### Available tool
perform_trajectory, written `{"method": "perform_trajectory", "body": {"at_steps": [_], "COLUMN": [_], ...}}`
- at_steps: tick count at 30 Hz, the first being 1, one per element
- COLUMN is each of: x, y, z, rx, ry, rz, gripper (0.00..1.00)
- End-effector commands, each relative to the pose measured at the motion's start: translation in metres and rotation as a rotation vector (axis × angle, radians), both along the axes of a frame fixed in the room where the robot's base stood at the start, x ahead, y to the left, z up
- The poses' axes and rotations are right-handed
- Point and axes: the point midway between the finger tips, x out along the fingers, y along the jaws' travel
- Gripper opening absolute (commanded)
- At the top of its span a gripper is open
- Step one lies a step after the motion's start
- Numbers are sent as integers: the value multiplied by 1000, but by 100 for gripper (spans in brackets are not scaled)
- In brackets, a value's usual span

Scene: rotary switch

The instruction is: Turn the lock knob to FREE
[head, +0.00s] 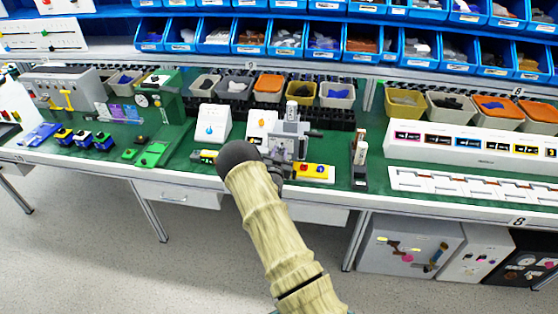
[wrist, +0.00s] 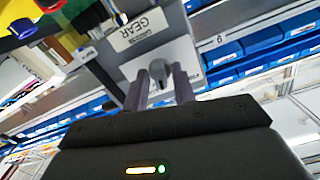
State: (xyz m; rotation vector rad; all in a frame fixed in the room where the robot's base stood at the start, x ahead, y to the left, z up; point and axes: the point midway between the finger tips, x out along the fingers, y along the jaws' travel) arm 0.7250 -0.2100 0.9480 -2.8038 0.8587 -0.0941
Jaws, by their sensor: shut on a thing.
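In the wrist view my gripper (wrist: 160,70) has its two fingers on either side of a small grey knob (wrist: 159,71) on a pale panel. The panel carries a white label (wrist: 139,33) reading GEAR with a smaller line I cannot read. The knob's pointer and any FREE mark are not readable. In the head view my gripper (head: 289,141) is at the workbench, in front of a white box (head: 262,124) with an orange knob. My own arm hides part of that area. Another white box (head: 210,124) with a blue knob stands to the left.
A red and yellow button box (head: 315,172) lies just right of my gripper. Green equipment (head: 160,105) stands further left, a long white panel (head: 470,143) on the right. Bins line the back, with blue bins (head: 285,39) above. Some green bench top is bare between them.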

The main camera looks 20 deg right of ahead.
Motion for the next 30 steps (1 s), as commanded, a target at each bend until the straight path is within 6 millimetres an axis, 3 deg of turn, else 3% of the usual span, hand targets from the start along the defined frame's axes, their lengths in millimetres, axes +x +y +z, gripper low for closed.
{"method": "perform_trajectory", "body": {"at_steps": [1, 30], "x": [0, 0], "y": [1, 2], "z": [-6, -3], "rx": [-38, -751], "ry": [26, 508], "rz": [1, 3], "gripper": [4, 3]}}
